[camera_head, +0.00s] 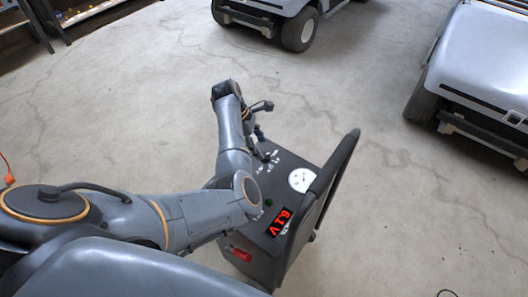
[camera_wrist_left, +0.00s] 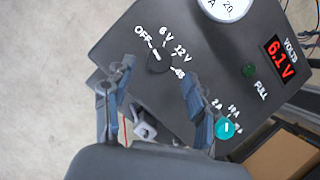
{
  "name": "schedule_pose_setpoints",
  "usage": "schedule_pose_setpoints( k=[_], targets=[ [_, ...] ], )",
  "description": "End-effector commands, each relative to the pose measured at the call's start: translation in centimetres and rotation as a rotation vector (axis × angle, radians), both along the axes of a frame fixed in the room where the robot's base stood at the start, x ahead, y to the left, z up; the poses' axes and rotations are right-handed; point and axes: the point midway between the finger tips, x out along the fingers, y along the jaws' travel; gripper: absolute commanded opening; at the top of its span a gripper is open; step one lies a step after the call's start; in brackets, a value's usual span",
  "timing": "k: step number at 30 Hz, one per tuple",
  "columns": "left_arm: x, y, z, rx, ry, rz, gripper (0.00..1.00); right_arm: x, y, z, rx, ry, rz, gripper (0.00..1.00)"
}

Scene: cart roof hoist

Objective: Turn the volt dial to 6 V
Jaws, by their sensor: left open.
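The charger (camera_head: 262,238) is a dark box on the floor, seen from above in the head view. Its volt dial (camera_wrist_left: 160,62) is a black knob with a white pointer mark, ringed by OFF, 6 V, 12 V and 48 labels. The mark lies on the upper-left side of the knob, toward OFF and 6 V; its exact setting is hard to tell. The red display (camera_wrist_left: 281,61) reads 6.1 V. My left gripper (camera_wrist_left: 160,74) is open, its two blue-grey fingertips on either side of the dial with gaps visible. My right gripper is not in view.
A teal knob (camera_wrist_left: 227,130) with amp labels sits close to the right fingertip. A green light (camera_wrist_left: 249,70) and a round white gauge (camera_head: 301,180) are on the panel. A black handle (camera_head: 335,175) rises along the charger. Carts (camera_head: 490,60) stand farther off on open concrete floor.

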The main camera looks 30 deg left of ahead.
Motion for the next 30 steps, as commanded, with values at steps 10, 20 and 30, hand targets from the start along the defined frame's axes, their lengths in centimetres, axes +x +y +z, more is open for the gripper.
schedule_pose_setpoints(
  k=[10, 20, 30],
  targets=[
    [0.6, -1.4, -3.8, 0.000, -0.001, 0.000, 0.57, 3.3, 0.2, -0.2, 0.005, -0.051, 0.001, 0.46],
    [0.6, -1.5, -3.9, 0.000, -0.001, 0.000, 0.53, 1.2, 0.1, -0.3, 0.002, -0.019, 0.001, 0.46],
    [0.6, -1.5, -3.9, 0.000, 0.000, -0.001, 0.02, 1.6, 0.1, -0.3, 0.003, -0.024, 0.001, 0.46]
  ],
)
